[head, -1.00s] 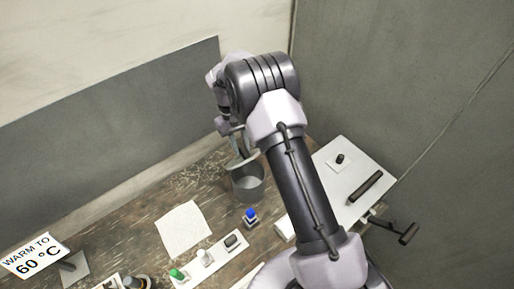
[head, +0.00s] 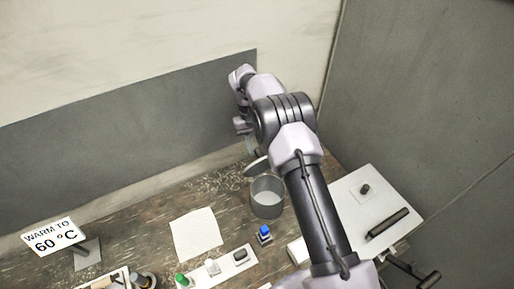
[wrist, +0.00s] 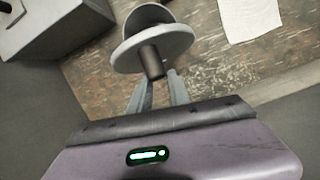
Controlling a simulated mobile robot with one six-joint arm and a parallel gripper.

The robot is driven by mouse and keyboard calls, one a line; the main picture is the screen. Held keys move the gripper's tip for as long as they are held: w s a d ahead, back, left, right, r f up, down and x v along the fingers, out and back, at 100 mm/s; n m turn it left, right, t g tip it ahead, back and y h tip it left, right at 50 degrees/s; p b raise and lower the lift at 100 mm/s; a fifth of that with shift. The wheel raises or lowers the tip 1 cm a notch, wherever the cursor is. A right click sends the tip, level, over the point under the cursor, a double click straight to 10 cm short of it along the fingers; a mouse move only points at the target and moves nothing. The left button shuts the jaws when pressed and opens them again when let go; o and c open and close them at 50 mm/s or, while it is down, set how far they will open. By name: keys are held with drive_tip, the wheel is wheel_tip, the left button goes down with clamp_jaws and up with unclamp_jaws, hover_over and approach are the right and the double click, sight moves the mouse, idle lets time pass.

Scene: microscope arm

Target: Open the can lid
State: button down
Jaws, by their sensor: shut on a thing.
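The grey metal can (head: 267,204) stands on the worn wooden bench, and I can see into its open top. Its round grey lid (head: 257,167) is off the can, raised just behind and to the left of its rim. In the wrist view the lid (wrist: 168,46) is in front of the can (wrist: 146,16) and hides much of it. My gripper (wrist: 159,80) is shut on the lid's dark knob (wrist: 152,62). In the head view my arm partly hides the gripper.
A white cloth (head: 195,234) lies left of the can. A blue-capped bottle (head: 264,234) stands just in front of it. A white rack (head: 222,266) with small bottles is nearer. A pale platform (head: 372,212) is at the right; a grey wall panel is behind.

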drive_tip(key=shift+s+a+f, duration=0.1)
drive_tip(key=shift+s+f, duration=0.05)
drive_tip(key=shift+f, duration=0.05)
idle(0.7)
drive_tip(key=c, duration=1.4)
unclamp_jaws()
drive_tip(key=shift+c, duration=0.2)
drive_tip(key=shift+o, duration=1.2)
drive_tip(key=shift+a, duration=0.15)
drive_tip(key=shift+r, duration=0.1)
drive_tip(key=p+v, duration=0.3)
drive_tip(key=v, duration=0.9)
